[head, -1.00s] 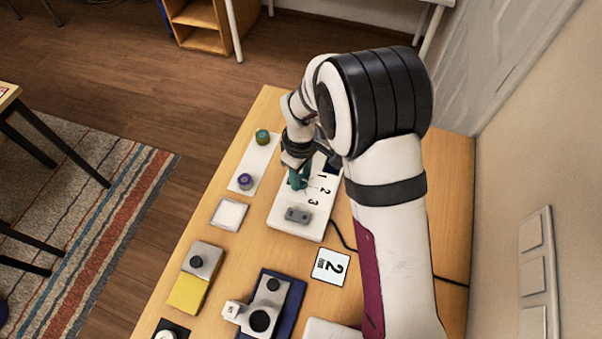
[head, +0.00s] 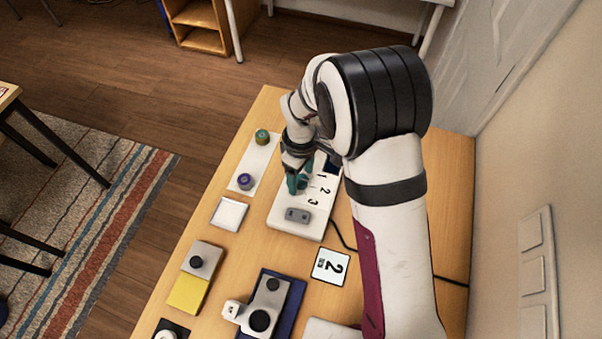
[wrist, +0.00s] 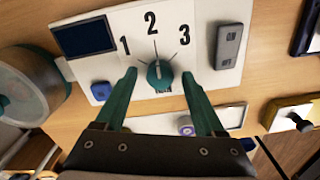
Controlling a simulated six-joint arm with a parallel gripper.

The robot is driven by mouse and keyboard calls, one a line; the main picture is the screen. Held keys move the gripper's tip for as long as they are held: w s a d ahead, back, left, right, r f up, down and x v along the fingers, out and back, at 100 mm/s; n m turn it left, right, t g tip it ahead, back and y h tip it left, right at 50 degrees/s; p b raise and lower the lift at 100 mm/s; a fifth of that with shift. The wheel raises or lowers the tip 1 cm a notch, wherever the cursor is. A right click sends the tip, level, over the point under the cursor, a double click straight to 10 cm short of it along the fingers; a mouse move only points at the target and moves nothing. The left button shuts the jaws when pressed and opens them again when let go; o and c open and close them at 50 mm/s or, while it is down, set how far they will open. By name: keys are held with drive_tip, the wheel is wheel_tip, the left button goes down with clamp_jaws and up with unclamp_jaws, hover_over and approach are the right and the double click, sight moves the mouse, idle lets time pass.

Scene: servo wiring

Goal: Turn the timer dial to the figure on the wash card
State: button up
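The white timer panel (head: 285,227) bears the figures 1, 2 and 3. In the wrist view the teal dial (wrist: 160,73) sits below the figures, and its pointer line runs up toward the 2. The wash card (head: 330,267), a white square reading 2, lies on the table near the panel. My gripper (wrist: 160,75) has its teal fingers apart, one on each side of the dial, with visible gaps. In the head view my gripper (head: 298,182) hides the dial.
A grey rocker switch (wrist: 228,46) and a dark display (wrist: 84,38) are on the panel. A white strip with green and purple knobs (head: 245,181) lies to its left. A white tile (head: 229,213), a yellow-based block (head: 187,294) and a blue-based device (head: 262,321) stand nearer. A black cable runs rightward.

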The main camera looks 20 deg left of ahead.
sight(301, 179)
drive_tip(key=shift+r, duration=0.1)
wheel_tip(301, 179, up, 16)
drive_tip(key=shift+f, duration=0.2)
drive_tip(key=s+d+r+m, duration=0.4)
drive_tip(key=d+m, duration=0.2)
drive_tip(key=d, duration=0.3)
drive_tip(key=s+d+f+m+y, duration=0.1)
drive_tip(key=s+d+m, duration=0.4)
drive_tip(key=s+m, duration=0.2)
drive_tip(key=s+d+m, duration=0.5)
drive_tip(key=s+m, duration=0.2)
drive_tip(key=s, duration=0.3)
drive_tip(key=shift+f+m+y, duration=0.3)
drive_tip(key=shift+f+y, duration=0.05)
drive_tip(key=shift+y, duration=0.05)
